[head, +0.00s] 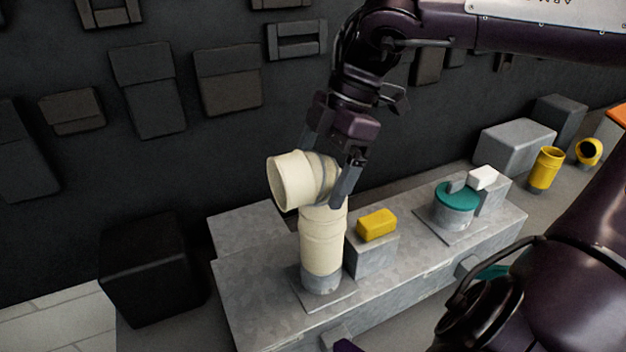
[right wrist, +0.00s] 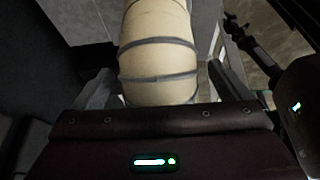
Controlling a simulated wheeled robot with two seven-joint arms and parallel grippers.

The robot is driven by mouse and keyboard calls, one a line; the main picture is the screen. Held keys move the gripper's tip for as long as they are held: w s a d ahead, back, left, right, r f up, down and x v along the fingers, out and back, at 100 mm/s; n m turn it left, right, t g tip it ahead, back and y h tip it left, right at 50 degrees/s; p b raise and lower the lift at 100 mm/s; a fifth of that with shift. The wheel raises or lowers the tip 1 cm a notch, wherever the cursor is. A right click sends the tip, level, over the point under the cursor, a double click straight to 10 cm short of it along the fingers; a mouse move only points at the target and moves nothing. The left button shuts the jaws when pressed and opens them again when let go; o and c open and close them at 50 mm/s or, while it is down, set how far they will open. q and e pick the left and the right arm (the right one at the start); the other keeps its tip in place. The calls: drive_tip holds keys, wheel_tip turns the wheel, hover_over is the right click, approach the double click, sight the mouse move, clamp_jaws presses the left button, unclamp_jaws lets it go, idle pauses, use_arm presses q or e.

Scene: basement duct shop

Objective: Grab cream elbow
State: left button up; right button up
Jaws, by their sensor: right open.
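The cream elbow (head: 322,238) stands upright in a grey collar on a flat plate on the metal bench, its open mouth facing left. My right gripper (head: 331,180) is open at the top of it, with its fingers on either side of the grey-banded bend. In the right wrist view the cream elbow (right wrist: 158,60) rises between the two spread fingers (right wrist: 160,88). Gaps show at both sides, though contact on the hidden faces cannot be told. My left gripper is not seen.
A yellow block (head: 377,224) sits on a grey box right of the elbow. A teal-topped drum (head: 455,203) and a white block (head: 483,177) stand farther right. Yellow pipe pieces (head: 545,168) are beyond. A dark box (head: 152,270) stands left of the bench (head: 255,300).

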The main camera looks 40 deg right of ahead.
drive_tip(key=shift+x, duration=1)
drive_tip(key=shift+w, duration=0.1)
drive_tip(key=shift+r, duration=0.1)
drive_tip(key=shift+c, duration=0.3)
drive_tip(key=c, duration=1.1)
